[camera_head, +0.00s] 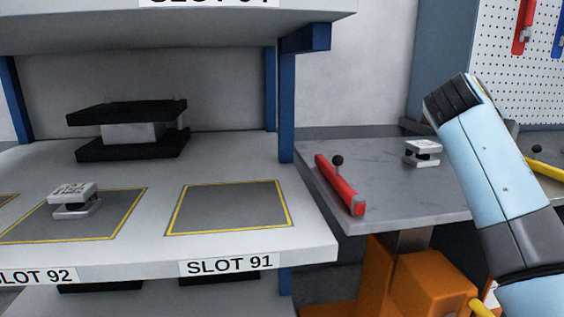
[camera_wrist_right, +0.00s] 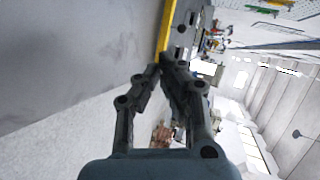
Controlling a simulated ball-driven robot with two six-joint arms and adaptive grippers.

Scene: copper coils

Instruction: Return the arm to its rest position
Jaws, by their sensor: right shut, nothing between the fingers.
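My right arm (camera_head: 496,165), light blue with dark grey joints, rises at the right of the head view, over the grey table. Its gripper is hidden or out of frame there. In the right wrist view my right gripper (camera_wrist_right: 161,70) has its dark fingers together at the tips, with nothing between them. The fingertips appear near a yellow edge, but I cannot tell whether they touch it. My left gripper is in neither view.
A small labelled metal piece (camera_head: 74,203) sits in SLOT 92; SLOT 91 (camera_head: 228,206) is empty. Behind stands a black-plated block (camera_head: 131,131). The grey table (camera_head: 385,190) holds a red bar (camera_head: 340,184) and another small metal piece (camera_head: 422,155). Blue posts (camera_head: 286,110) support the shelves.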

